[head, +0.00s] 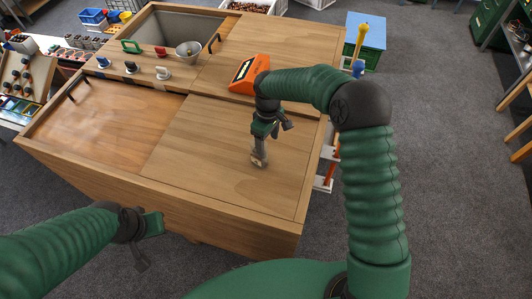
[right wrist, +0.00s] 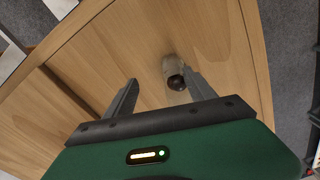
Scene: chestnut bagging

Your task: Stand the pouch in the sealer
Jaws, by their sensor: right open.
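A small greyish-beige pouch (right wrist: 172,68) with a dark round thing at its near end is on the wooden worktop, near the right finger in the right wrist view. It also shows in the head view (head: 259,160), just below my right gripper (head: 264,138). My right gripper (right wrist: 160,86) is open, its fingers apart with no grip on the pouch. I cannot tell whether a finger touches it. An orange device (head: 246,72) with a panel, possibly the sealer, stands behind the gripper. My left gripper (head: 150,224) hangs in front of the worktop; its jaw is unclear.
The wooden worktop (head: 190,150) is largely clear at front. Behind it are a metal bowl (head: 188,50), several small coloured-top items and an open bin (head: 180,25). A blue-topped cabinet (head: 367,32) stands beyond the right edge. Grey floor surrounds the bench.

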